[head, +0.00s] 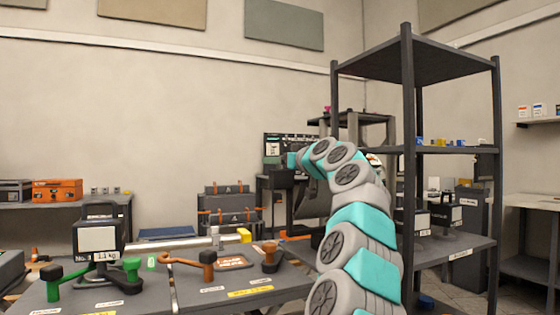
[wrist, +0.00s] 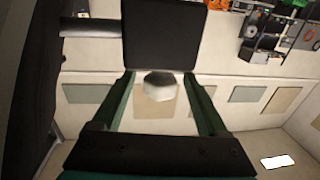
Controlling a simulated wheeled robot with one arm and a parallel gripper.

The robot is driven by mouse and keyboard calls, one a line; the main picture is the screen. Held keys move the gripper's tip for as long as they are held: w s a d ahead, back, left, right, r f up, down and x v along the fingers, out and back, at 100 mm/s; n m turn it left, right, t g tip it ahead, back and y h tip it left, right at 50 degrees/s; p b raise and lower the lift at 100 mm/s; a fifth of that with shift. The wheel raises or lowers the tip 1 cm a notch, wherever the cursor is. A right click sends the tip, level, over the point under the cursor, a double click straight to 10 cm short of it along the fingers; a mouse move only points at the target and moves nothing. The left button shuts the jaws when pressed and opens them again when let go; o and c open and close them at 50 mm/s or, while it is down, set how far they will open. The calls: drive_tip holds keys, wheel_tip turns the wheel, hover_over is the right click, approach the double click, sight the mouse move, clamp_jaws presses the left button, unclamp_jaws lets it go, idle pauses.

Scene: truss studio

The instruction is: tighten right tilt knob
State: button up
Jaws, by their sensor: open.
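In the wrist view my gripper (wrist: 158,82) is open, with one dark green finger on each side. A pale, many-sided knob-like piece (wrist: 159,86) shows between the fingertips, with a gap to each finger. It meets the lower edge of a dark rectangular panel (wrist: 164,36). I cannot tell for sure that it is the right tilt knob, or whether a finger touches the panel. In the head view a dark hanging panel (head: 312,197) shows left of my arm, perhaps the same one. My fingers are not clear there.
A bench in front holds a green-handled tool (head: 130,270), orange-handled tools (head: 206,262) and a black weight marked 1.1 kg (head: 97,240). A tall dark shelf rack (head: 407,120) stands just right of my arm. A grey bar (wrist: 88,27) adjoins the panel's left side.

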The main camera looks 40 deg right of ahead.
drive_tip(key=shift+c, duration=0.3)
clamp_jaws()
idle(0.3)
